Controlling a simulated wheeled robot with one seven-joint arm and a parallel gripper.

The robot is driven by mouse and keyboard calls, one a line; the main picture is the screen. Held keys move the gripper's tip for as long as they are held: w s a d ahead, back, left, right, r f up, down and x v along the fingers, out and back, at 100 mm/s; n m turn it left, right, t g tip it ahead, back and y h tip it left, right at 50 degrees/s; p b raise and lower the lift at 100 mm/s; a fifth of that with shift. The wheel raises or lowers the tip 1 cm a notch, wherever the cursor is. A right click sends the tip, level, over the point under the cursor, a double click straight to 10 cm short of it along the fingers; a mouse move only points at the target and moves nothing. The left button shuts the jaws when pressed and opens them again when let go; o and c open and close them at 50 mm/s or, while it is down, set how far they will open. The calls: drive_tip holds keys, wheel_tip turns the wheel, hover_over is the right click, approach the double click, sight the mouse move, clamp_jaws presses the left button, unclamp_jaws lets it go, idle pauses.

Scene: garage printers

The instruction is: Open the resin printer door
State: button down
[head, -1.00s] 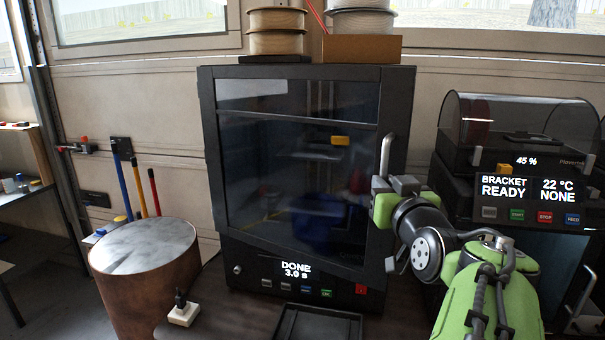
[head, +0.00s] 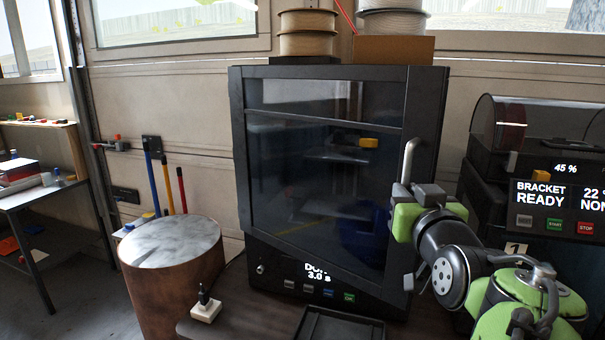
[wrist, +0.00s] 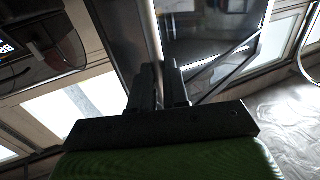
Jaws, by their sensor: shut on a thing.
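The resin printer (head: 340,73) is a tall black cabinet in the middle of the head view. Its dark glass door (head: 300,190) stands partly open, its right side swung out toward me. The door's lower right corner covers part of the front panel and its "DONE" display (head: 318,275). The silver vertical handle (head: 408,158) is on the door's right side. My gripper (head: 416,190) is shut on the handle's lower part. In the wrist view the handle (wrist: 154,35) runs between my gripper's two black fingers (wrist: 158,70). The handle's lower end is hidden.
A second printer (head: 495,135) with a "BRACKET READY" screen stands close on the right. A metal-topped barrel (head: 170,243) is at the left. Spools (head: 307,32) sit on top.

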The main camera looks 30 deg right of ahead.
drive_tip(key=shift+s+a+b, duration=0.15)
drive_tip(key=shift+a, duration=0.7)
drive_tip(key=shift+s+a+b, duration=0.15)
drive_tip(key=shift+a, duration=0.7)
